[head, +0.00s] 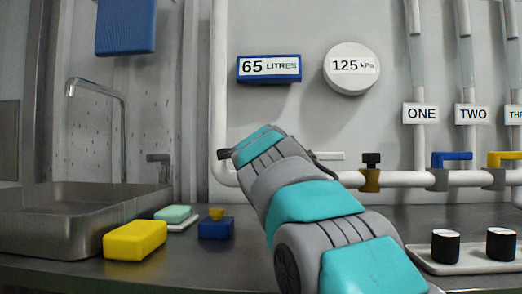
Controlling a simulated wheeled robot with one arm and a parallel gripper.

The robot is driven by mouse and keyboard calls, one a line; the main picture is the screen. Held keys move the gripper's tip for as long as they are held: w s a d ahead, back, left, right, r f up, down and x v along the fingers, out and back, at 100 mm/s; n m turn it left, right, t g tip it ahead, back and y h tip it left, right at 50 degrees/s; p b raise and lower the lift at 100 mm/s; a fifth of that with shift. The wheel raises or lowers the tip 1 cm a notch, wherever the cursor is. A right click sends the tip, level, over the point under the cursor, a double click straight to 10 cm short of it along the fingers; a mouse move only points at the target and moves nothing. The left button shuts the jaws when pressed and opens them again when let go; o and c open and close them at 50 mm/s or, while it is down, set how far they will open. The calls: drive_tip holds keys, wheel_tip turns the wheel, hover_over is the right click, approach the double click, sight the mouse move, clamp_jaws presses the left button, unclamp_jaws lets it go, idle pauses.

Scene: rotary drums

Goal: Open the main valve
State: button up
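No valve in view carries a readable "main" label. A brass valve with an upright black handle (371,160) sits on the white horizontal pipe (407,179), right of my arm. Farther right on the pipe are a valve with a blue lever (452,156) and one with a yellow lever (503,156), both levers lying level. A white plate (331,156) beside my arm is partly covered, its text unreadable. My grey and teal arm reaches up and left in front of the pipe.
A steel sink (60,225) with a tap (122,120) is at left. A yellow sponge (135,240), a green soap (173,213) and a blue block (216,228) lie on the counter. A 65-litres display (269,68) and 125-kPa gauge (351,69) hang above. A tray (455,262) holds two black drums.

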clamp_jaws()
idle(0.5)
